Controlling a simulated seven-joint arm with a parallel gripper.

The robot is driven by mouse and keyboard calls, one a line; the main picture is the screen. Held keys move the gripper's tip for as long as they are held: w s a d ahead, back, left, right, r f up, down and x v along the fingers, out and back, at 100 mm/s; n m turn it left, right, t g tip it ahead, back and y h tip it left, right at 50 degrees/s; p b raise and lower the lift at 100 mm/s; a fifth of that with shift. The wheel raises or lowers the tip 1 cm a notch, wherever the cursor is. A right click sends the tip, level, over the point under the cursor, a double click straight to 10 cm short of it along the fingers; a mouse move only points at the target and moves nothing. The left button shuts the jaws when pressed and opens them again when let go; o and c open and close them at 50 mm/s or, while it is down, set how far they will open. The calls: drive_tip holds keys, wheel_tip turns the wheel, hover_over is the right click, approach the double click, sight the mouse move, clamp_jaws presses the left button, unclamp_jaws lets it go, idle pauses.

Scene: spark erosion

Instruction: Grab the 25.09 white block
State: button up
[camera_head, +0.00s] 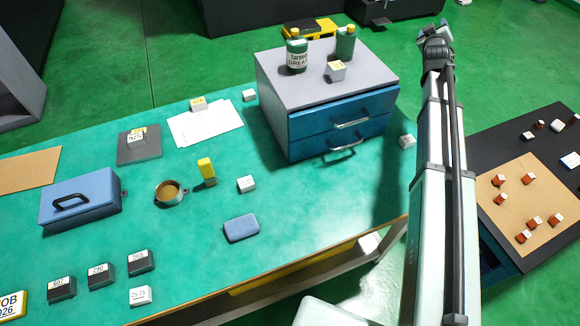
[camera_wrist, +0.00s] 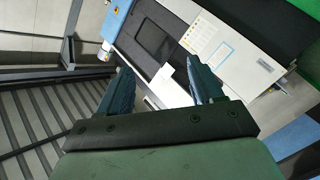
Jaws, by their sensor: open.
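Several small white blocks are in the head view; I cannot make out 25.09 on any of them. One white block (camera_head: 140,296) is at the table's front edge, its label small and hard to read. Another white block (camera_head: 246,184) lies near the table's middle.
The green table (camera_head: 205,245) also holds a blue toolbox (camera_head: 85,203), dark labelled blocks (camera_head: 101,275), a blue pad (camera_head: 242,228) and a yellow upright piece (camera_head: 206,169). Green bottles (camera_head: 297,55) stand on the drawer cabinet (camera_head: 330,113). My arm rises at the table's right side.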

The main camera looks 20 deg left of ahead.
drive_tip(key=s+a+r+n+y, duration=0.3)
drive_tip(key=a+r, duration=0.4)
drive_tip(key=a, duration=0.4)
drive_tip(key=s+a+r+n+t+y, duration=0.1)
drive_tip(key=s+a+r+n+y, duration=0.2)
drive_tip(key=a+r, duration=0.55)
drive_tip(key=s+a+r+n+y, duration=0.2)
drive_tip(key=s+a+r, duration=0.25)
drive_tip(key=a, duration=0.75)
drive_tip(key=s+a+r+n+g, duration=0.1)
drive_tip(key=s+a+n, duration=0.1)
drive_tip(key=s+a, duration=0.4)
drive_tip(key=s+a+f+n+g+h, duration=0.1)
drive_tip(key=s+a+f+n+g, duration=0.1)
drive_tip(key=s+a+f+g, duration=0.6)
drive_tip(key=n+g+h, duration=0.6)
drive_tip(key=g+h, duration=0.2)
drive_tip(key=g, duration=0.1)
hover_over(246, 182)
drive_tip(key=f, duration=1.9)
drive_tip(key=s+f, duration=0.1)
drive_tip(key=f, duration=0.8)
drive_tip(key=shift+a+f, duration=0.1)
drive_tip(key=shift+f, duration=0.05)
drive_tip(key=shift+w+f, duration=0.15)
drive_tip(key=shift+f, duration=0.85)
drive_tip(key=shift+w+f, duration=0.2)
drive_tip(key=shift+f, duration=0.75)
drive_tip(key=shift+w+f, duration=0.15)
drive_tip(key=shift+f, duration=0.85)
